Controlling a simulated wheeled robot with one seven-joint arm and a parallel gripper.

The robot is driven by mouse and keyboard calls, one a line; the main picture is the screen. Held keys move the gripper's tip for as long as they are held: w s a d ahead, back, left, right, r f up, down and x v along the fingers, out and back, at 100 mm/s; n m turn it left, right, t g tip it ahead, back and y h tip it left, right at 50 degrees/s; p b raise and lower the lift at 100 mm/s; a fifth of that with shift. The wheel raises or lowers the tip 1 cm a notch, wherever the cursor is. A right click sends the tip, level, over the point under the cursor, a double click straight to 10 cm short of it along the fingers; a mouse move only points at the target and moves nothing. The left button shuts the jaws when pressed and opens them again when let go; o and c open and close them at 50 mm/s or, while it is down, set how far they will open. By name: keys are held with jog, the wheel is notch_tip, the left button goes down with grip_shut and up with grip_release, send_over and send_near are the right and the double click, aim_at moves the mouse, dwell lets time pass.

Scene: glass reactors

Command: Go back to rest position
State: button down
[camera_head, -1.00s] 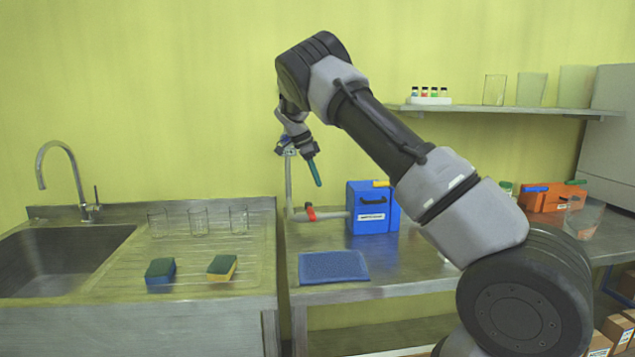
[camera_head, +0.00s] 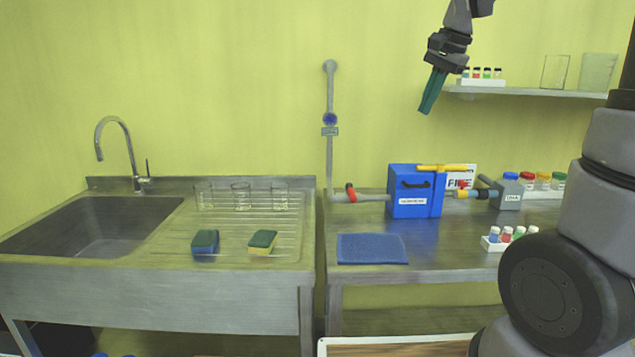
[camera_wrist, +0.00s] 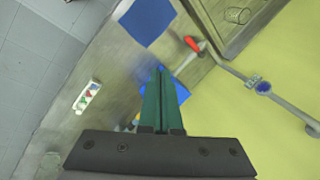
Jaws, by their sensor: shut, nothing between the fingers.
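My gripper (camera_head: 432,92) hangs in the air at the upper right of the head view, in front of the wall and just left of the shelf. Its teal fingers are shut with nothing between them and point down. In the wrist view the closed fingers (camera_wrist: 162,100) reach over the metal bench, with the blue box (camera_wrist: 180,92) partly hidden behind them. My gripper touches nothing.
The wall shelf (camera_head: 520,92) with a vial rack (camera_head: 482,77) and glassware is close to my gripper. Below are the blue box (camera_head: 415,190), a blue mat (camera_head: 372,248), a white vial rack (camera_head: 497,243) and a pipe (camera_head: 330,90). The sink (camera_head: 95,228) is at left.

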jog(key=s+n+t, duration=0.3)
jog(key=s+n, duration=0.3)
jog(key=s, duration=1.3)
jog(key=shift+s+a+f+t, duration=0.25)
jog(key=shift+s+f+t, duration=0.1)
jog(key=shift+f+t, duration=0.05)
